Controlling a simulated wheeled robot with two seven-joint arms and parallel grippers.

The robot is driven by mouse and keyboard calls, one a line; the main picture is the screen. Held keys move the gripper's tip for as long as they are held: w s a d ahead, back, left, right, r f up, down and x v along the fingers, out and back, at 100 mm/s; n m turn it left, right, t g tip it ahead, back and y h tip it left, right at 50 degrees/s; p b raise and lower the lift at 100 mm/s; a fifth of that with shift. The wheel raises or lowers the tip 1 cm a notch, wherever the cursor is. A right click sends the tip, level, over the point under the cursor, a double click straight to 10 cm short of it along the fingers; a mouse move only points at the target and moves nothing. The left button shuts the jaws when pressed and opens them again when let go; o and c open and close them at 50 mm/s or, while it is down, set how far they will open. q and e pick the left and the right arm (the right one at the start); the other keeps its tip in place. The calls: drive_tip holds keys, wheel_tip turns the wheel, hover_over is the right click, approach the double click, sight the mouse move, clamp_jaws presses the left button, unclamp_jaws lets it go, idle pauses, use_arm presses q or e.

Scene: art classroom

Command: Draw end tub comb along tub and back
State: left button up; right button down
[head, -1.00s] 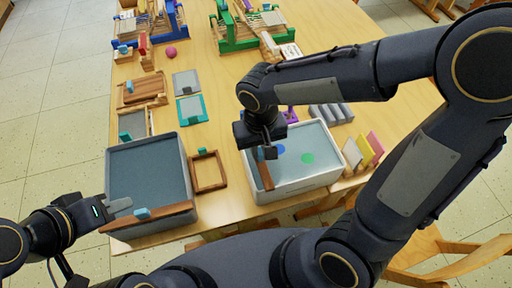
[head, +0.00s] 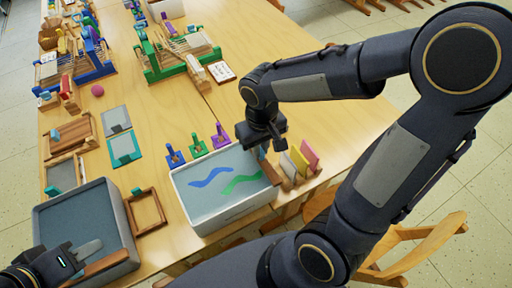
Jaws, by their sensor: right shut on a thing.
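The end tub (head: 205,215) is a white tray of pale liquid with a wavy blue streak and a wavy green streak on it. My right gripper (head: 264,146) is over the tub's right end, shut on the blue grip of a comb. The comb's wooden bar (head: 269,171) lies across that end; much of it is hidden by the gripper and tub wall. My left gripper (head: 88,250) is at the front of a dark grey tub (head: 128,225), over its near wooden bar (head: 106,264); its finger opening is unclear.
Small blue, green and purple tools (head: 198,147) stand behind the end tub. Upright coloured cards (head: 300,160) stand to its right. An empty wooden frame (head: 146,212) lies between the tubs. Looms (head: 178,55) stand farther back. A chair (head: 415,240) is at right.

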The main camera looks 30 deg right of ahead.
sight(262, 149)
drive_tip(key=shift+d, duration=0.2)
drive_tip(key=c, duration=1.4)
unclamp_jaws()
drive_tip(key=shift+d, duration=0.15)
drive_tip(key=shift+c, duration=0.2)
drive_tip(key=shift+r+p, duration=0.4)
drive_tip(key=shift+r, duration=3.55)
